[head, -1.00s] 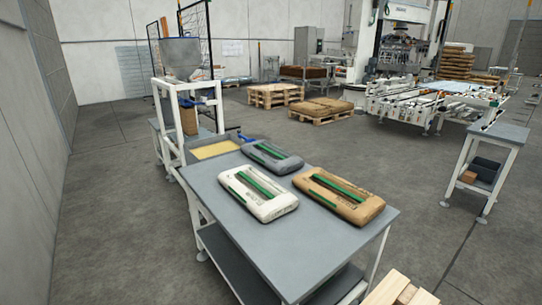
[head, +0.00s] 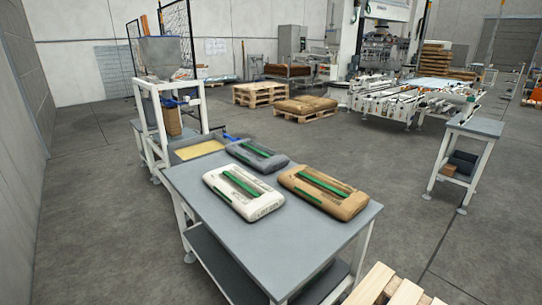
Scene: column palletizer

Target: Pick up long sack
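Three sacks with green stripes lie flat on a grey table (head: 290,243). A white sack (head: 262,208) is at the front left, a grey sack (head: 268,163) is behind it, and a brown sack (head: 345,207) is on the right. The brown one looks the longest, though the difference is hard to judge. The sacks lie apart, with narrow gaps between them. Neither of my grippers is in the head view.
A wooden pallet (head: 388,290) is at the bottom right, close to the table. A hopper on a white frame (head: 150,110) stands behind the table at left. A small side table (head: 478,127) is at right. Open floor lies between.

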